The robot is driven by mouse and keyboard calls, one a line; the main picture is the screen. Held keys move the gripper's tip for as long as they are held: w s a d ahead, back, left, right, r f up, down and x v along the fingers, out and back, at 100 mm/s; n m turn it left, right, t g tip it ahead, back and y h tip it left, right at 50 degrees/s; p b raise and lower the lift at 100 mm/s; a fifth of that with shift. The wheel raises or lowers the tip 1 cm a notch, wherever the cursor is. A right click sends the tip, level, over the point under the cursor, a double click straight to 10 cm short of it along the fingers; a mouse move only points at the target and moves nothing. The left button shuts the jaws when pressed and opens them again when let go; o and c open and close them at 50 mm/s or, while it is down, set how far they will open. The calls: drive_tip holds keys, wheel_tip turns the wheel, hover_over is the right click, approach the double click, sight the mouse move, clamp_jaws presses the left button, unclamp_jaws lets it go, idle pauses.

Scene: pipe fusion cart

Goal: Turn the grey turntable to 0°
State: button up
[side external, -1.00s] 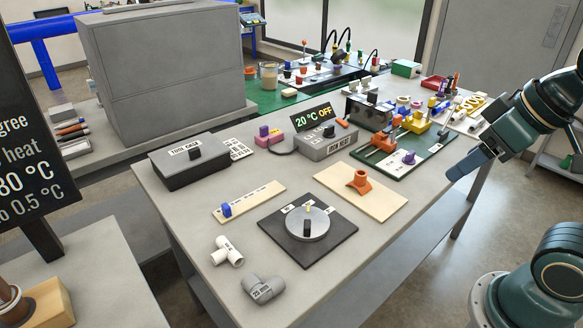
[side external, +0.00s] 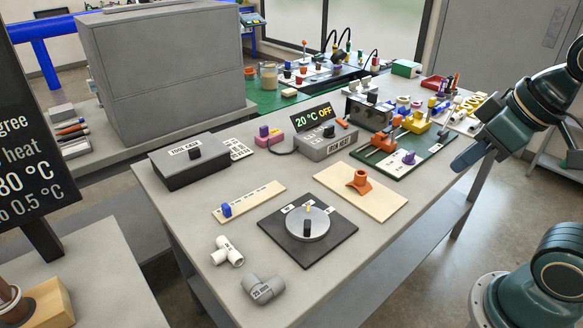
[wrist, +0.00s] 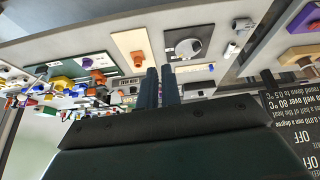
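The grey turntable (side external: 318,219) is a round disc on a black square plate (side external: 277,228) on the bench. It carries a black upright grip (side external: 307,228) and a small yellow mark near its far edge. Small white labels sit on the plate behind the disc; their text is too small to read. In the wrist view the turntable (wrist: 188,48) shows above and right of the fingers. My gripper (side external: 462,162) hangs at the bench's right side, well apart from the turntable. In the wrist view its two fingers (wrist: 159,74) are close together with nothing visible between them.
An orange fitting (side external: 360,182) on a pale board stands behind the turntable. A board with a blue block (side external: 226,210) lies left. A white tee (side external: 227,252) and grey elbow (side external: 263,289) lie in front. The iron heat box (side external: 328,145) and tool case (side external: 190,166) stand behind.

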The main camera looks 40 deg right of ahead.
drive_tip(key=shift+w+a+f+n, duration=0.1)
drive_tip(key=shift+w+f+n, duration=0.05)
drive_tip(key=shift+w+n, duration=0.25)
clamp_jaws()
drive_tip(key=w+f+n+g+y, duration=0.4)
drive_tip(key=w+f+n+y, duration=0.3)
drive_tip(key=w+f+n, duration=0.7)
drive_tip(key=w+n, duration=0.2)
drive_tip(key=n, duration=0.8)
drive_tip(key=shift+a+g, duration=0.15)
drive_tip(key=shift+g, duration=0.15)
drive_tip(key=shift+a, duration=0.1)
approach(312, 236)
drive_tip(key=s+f, duration=0.1)
drive_tip(key=f, duration=0.1)
drive_tip(key=s+f, duration=0.1)
drive_tip(key=f, duration=0.1)
drive_tip(key=shift+s+f, duration=0.1)
drive_tip(key=shift+s, duration=0.2)
drive_tip(key=shift+w+a+f, duration=0.1)
drive_tip(key=shift+w+a, duration=0.55)
drive_tip(key=shift+w, duration=0.05)
drive_tip(key=shift+w+a, duration=0.75)
